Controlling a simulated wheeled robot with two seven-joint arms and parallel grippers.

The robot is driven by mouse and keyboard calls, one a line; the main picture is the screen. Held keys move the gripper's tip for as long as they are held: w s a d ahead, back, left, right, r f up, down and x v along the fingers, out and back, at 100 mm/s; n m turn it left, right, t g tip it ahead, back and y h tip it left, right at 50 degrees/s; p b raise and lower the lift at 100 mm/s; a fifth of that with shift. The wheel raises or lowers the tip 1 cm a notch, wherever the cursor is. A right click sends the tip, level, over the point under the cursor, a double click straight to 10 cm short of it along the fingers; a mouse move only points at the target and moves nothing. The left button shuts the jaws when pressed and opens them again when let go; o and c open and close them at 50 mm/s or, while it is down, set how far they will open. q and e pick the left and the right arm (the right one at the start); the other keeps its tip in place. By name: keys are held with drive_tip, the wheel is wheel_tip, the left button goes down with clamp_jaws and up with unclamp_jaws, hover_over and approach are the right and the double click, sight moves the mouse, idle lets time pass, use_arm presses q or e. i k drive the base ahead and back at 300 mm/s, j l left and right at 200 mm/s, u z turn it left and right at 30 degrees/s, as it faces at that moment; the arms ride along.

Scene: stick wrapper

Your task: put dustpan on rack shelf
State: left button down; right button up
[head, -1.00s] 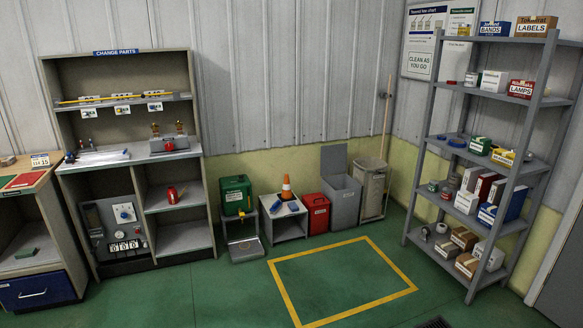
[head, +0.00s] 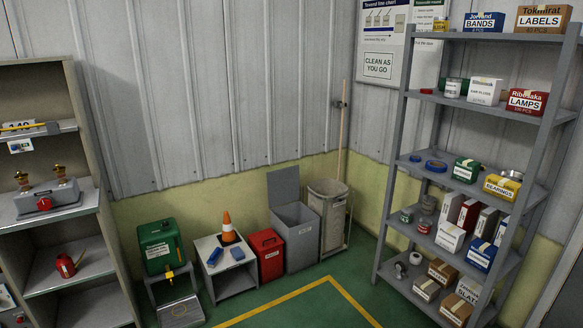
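The grey rack (head: 391,205) stands at the right, with several shelves holding boxes, rolls and jars. Its second shelf from the top has some bare room, and so does the left part of the middle shelf. I cannot make out a dustpan for certain. Two small blue things, one at the left (head: 215,257) and one at the right (head: 237,253), lie on a low white stand beside an orange cone; they are too small to identify. Neither of my grippers is in view.
The low stand (head: 234,274) with the cone (head: 229,228), a green canister (head: 161,247), a red bin (head: 268,255) and a grey open bin (head: 297,240) line the wall. A pole (head: 342,150) leans behind a mesh bin (head: 327,220). Green floor with a yellow outline (head: 350,301) lies in front.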

sight(235, 281)
drive_tip(key=i+u, duration=0.15)
drive_tip(key=i, duration=2)
